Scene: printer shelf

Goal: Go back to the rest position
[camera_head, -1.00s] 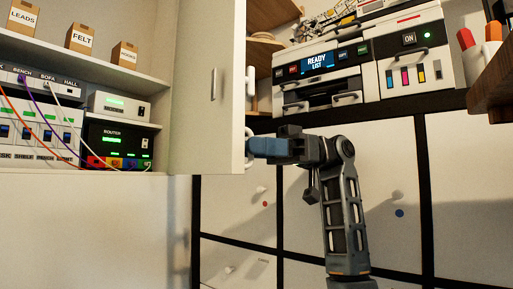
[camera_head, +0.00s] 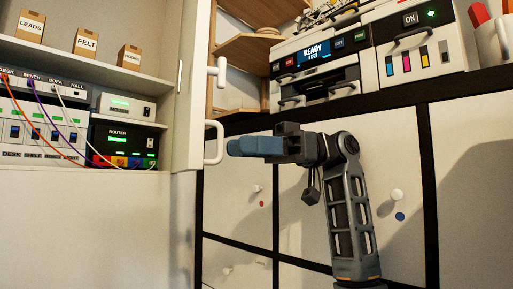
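My gripper (camera_head: 238,147), with blue fingers, is at the end of my dark grey arm near the middle of the view. It points left at the white lower handle (camera_head: 220,142) of the cabinet door (camera_head: 190,100). A small gap shows between the fingertips and the handle. The fingers overlap from this side, so I cannot tell whether they are open or shut. The door stands open, seen nearly edge-on.
The open cabinet on the left holds a router (camera_head: 122,143), a modem (camera_head: 127,107), cables and labelled boxes. A printer (camera_head: 316,60) stands on the ledge above my arm. White panels with dark dividers lie behind my arm.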

